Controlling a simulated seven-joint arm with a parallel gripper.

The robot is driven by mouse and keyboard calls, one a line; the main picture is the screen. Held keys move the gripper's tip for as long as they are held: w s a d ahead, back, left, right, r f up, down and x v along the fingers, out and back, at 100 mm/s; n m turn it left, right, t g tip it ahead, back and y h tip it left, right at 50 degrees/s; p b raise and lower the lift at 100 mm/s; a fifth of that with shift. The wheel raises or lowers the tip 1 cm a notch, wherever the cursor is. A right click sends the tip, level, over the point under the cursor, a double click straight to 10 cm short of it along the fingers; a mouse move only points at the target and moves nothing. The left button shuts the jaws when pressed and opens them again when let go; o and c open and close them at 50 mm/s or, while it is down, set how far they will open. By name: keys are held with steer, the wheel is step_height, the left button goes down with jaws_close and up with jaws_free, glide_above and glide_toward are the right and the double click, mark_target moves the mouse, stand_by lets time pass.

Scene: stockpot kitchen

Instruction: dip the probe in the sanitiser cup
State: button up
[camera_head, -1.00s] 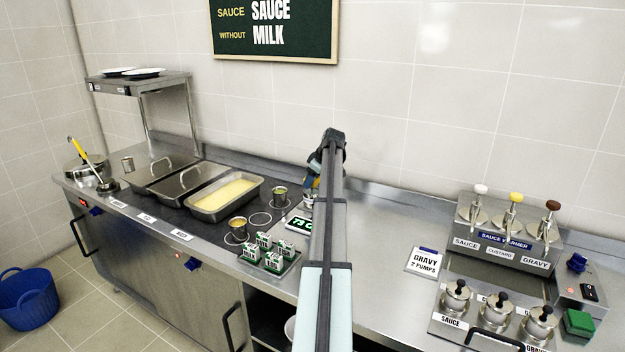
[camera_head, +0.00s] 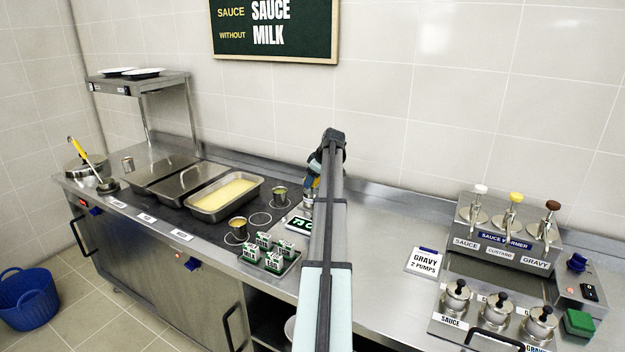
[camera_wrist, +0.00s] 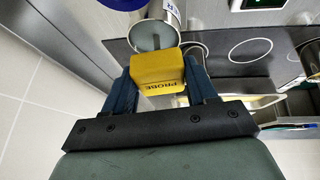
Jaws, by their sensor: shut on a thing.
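The yellow probe handle (camera_wrist: 158,72), lettered PROBE, sits between the fingers of my gripper (camera_wrist: 157,84) in the wrist view. My gripper is shut on it. A steel cup (camera_wrist: 143,12) with a partly cut-off label lies just beyond the handle; it looks like the sanitiser cup. The probe's thin rod shows against the grey inside of the cup, but I cannot tell how deep the tip is or whether it touches anything. In the head view my arm hides most of the gripper, the probe and this cup.
A black display (camera_head: 299,224) with green figures lies left of my arm. Small green-and-white cartons (camera_head: 264,241) stand on a tray beside it. The counter right of my arm is clear up to the gravy card (camera_head: 427,261).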

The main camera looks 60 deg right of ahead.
stand_by(0.4)
steer(key=shift+r, duration=4.5)
